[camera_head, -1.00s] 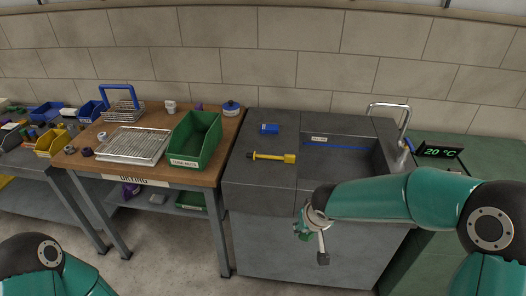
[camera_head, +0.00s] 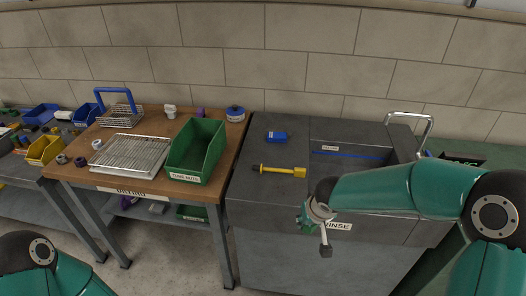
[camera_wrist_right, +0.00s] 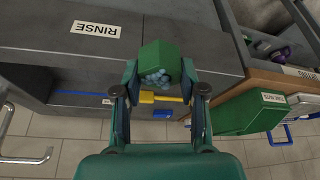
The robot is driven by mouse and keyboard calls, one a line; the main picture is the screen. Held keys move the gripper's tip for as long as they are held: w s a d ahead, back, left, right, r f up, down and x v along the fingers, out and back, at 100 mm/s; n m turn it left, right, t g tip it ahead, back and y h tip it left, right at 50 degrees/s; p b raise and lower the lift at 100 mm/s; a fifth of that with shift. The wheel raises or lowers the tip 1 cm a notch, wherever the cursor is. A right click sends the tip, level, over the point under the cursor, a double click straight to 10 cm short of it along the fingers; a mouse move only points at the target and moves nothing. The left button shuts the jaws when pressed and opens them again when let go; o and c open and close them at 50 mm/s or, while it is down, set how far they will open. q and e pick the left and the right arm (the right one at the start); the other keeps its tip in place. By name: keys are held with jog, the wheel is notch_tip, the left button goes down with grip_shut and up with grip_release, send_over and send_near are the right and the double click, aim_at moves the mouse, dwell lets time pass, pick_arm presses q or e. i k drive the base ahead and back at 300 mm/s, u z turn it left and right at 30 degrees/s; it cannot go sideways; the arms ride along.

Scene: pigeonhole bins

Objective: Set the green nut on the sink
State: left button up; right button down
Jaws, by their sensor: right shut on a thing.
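The green nut (camera_wrist_right: 160,56) shows in the right wrist view as a six-sided green piece with a pale bluish middle. My right gripper (camera_wrist_right: 160,90) is shut on it, with one finger at each side. In the head view this gripper (camera_head: 312,215) hangs in front of the sink's front face, beside the RINSE label. The grey sink (camera_head: 262,212) has a sunken basin at the right, partly hidden behind my right arm. My left gripper is out of view; only part of that arm shows at the lower left.
A yellow-handled tool (camera_head: 283,171) and a blue piece (camera_head: 276,137) lie on the sink's left top. A tap (camera_head: 428,122) stands at the back right. The wooden bench on the left holds a green bin (camera_head: 189,165) and a wire rack (camera_head: 130,156).

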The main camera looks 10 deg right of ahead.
aim_at(273, 156)
jog(key=i, duration=1.25)
jog(key=z, duration=0.1)
